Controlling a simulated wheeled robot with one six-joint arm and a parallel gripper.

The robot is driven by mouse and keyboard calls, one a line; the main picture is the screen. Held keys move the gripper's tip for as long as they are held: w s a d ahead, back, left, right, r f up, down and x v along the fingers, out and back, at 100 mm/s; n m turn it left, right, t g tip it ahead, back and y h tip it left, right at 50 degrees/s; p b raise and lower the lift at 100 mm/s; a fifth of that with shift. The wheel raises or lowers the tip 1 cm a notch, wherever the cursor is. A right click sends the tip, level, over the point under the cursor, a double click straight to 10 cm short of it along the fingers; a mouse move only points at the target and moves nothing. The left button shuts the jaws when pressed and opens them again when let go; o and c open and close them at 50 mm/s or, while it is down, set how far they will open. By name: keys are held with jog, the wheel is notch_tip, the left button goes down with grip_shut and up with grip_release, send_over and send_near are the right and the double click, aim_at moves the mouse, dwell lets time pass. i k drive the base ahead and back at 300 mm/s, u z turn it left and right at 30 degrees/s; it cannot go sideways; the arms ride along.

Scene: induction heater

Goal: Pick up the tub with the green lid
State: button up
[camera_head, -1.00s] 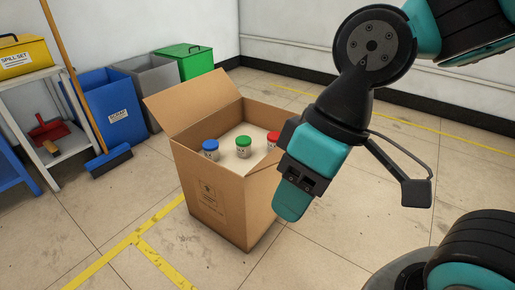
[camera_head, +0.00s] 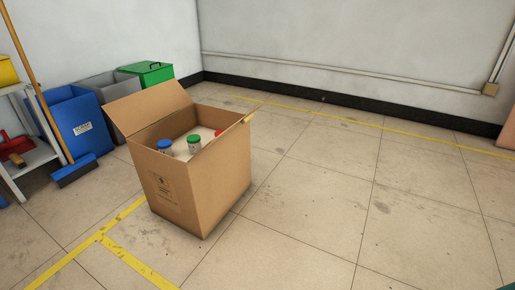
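The tub with the green lid (camera_head: 194,142) stands inside an open cardboard box (camera_head: 200,196) on the floor. Its lid and the upper part of its pale body show; the lower part is hidden by the box's front wall. A tub with a blue lid (camera_head: 165,145) stands to its left. My gripper is not in view.
A blue bin (camera_head: 75,125), a grey bin (camera_head: 116,91) and a green bin (camera_head: 146,75) stand along the back left wall. A broom (camera_head: 74,170) leans by a shelf (camera_head: 38,155) at the left. The floor right of the box is clear.

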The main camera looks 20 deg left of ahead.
aim_at(194, 141)
jog(key=z, duration=0.15)
jog(key=i, duration=0.65)
jog(key=u, duration=0.4)
jog(key=i, duration=1.2)
jog(key=u, duration=1.55)
jog(key=i, duration=0.9)
jog(key=u, duration=1)
